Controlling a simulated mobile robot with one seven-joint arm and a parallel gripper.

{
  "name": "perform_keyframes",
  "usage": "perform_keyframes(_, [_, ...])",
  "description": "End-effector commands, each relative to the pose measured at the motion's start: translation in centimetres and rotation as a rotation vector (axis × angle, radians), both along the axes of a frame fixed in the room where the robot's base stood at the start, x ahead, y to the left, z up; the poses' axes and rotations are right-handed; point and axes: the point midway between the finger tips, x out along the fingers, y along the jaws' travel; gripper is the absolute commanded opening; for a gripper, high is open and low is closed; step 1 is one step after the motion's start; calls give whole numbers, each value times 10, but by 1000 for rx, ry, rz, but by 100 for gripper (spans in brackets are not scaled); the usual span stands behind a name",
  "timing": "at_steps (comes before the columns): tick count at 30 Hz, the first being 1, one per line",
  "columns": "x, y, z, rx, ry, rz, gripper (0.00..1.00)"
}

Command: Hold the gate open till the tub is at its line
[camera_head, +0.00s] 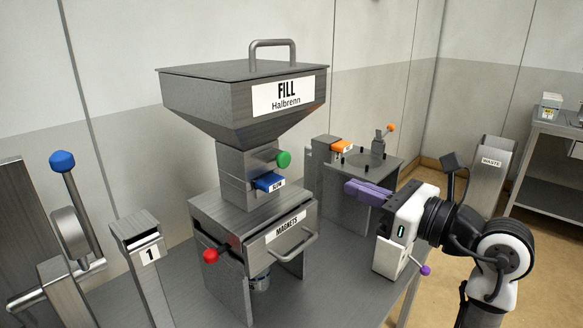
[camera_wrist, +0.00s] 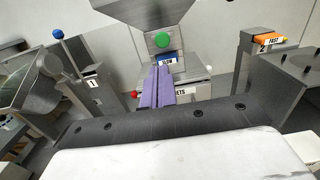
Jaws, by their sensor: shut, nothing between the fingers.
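The steel hopper (camera_head: 240,105) is marked FILL Halbrenn. On its neck are a green knob (camera_head: 283,159) and a blue block (camera_head: 268,183) with a small label. They also show in the wrist view, the knob (camera_wrist: 161,40) above the blue block (camera_wrist: 166,58). I cannot tell which part is the gate. A small round metal vessel (camera_head: 260,284), perhaps the tub, is mostly hidden under the MAGNETS box (camera_head: 252,222). No line shows. My gripper (camera_head: 348,187) has its purple fingers shut and empty, right of the hopper neck and apart from it. In the wrist view the fingers (camera_wrist: 160,72) point toward the blue block.
The MAGNETS box has a red knob (camera_head: 211,255) and a bar handle (camera_head: 298,242). Post 1 (camera_head: 143,250) and a blue-knobbed lever (camera_head: 62,160) stand left. An orange block (camera_head: 333,144) tops a post behind. A WASTE chute (camera_head: 490,172) stands right.

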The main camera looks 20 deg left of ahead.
Motion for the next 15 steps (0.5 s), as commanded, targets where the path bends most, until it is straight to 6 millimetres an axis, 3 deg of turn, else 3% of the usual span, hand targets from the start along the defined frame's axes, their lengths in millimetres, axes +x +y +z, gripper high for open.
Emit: perform_keyframes(15, [4,7,-1,-15,3,-7,0])
